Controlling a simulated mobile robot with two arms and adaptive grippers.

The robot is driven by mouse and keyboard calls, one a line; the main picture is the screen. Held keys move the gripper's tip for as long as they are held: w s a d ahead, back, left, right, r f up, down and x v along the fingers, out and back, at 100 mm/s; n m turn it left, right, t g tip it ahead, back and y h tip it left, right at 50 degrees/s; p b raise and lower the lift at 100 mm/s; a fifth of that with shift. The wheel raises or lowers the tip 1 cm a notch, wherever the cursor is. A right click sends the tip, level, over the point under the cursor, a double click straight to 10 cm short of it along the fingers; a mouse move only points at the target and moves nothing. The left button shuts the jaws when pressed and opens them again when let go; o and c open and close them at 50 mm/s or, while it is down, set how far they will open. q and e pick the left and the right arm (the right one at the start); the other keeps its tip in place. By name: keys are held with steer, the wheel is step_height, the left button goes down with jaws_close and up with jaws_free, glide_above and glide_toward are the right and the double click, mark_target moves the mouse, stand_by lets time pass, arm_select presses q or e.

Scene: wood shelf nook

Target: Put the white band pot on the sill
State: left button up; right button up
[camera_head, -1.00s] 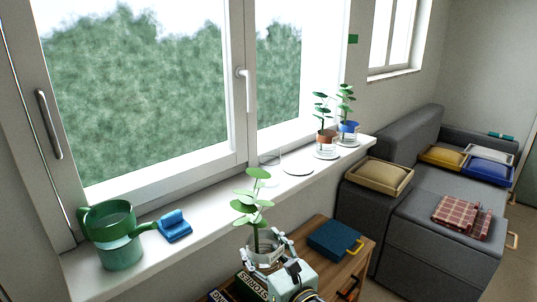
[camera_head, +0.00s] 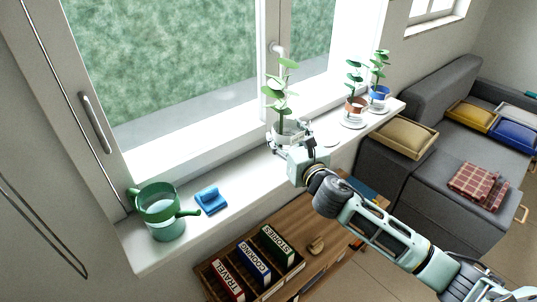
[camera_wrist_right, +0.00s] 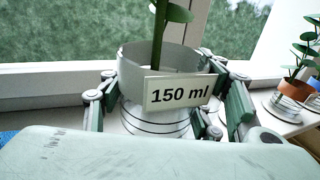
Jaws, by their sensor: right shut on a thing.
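The white band pot (camera_head: 289,131) holds a tall green plant (camera_head: 282,90) and is upright. My right gripper (camera_head: 290,141) is shut on it, over the window sill (camera_head: 245,174). In the right wrist view the pot's pale band (camera_wrist_right: 135,68) sits between the fingers, with a "150 ml" tag (camera_wrist_right: 178,93) in front. Ringed, pale surfaces (camera_wrist_right: 155,122) show below the band; I cannot tell whether the pot touches the sill. My left gripper is out of view.
A green watering can (camera_head: 162,215) and a blue cloth-like item (camera_head: 211,200) are on the sill's left. A terracotta-banded pot (camera_head: 356,106) and a blue-banded pot (camera_head: 378,93) stand on saucers at right. A wooden bench (camera_head: 285,245) with books is below.

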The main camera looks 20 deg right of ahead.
steer(key=a+f, duration=0.1)
steer(key=a, duration=0.1)
steer(key=w+a+f, duration=0.1)
steer(key=a+f, duration=0.1)
steer(key=a, duration=0.1)
steer(key=w+a+f, duration=0.1)
steer(key=a, duration=0.1)
steer(key=shift+w+a+f, duration=0.25)
steer(key=shift+a, duration=0.05)
steer(key=shift+f+b, duration=0.5)
steer(key=shift+f, duration=1.55)
steer(key=o, duration=1.4)
steer(key=shift+f, duration=0.15)
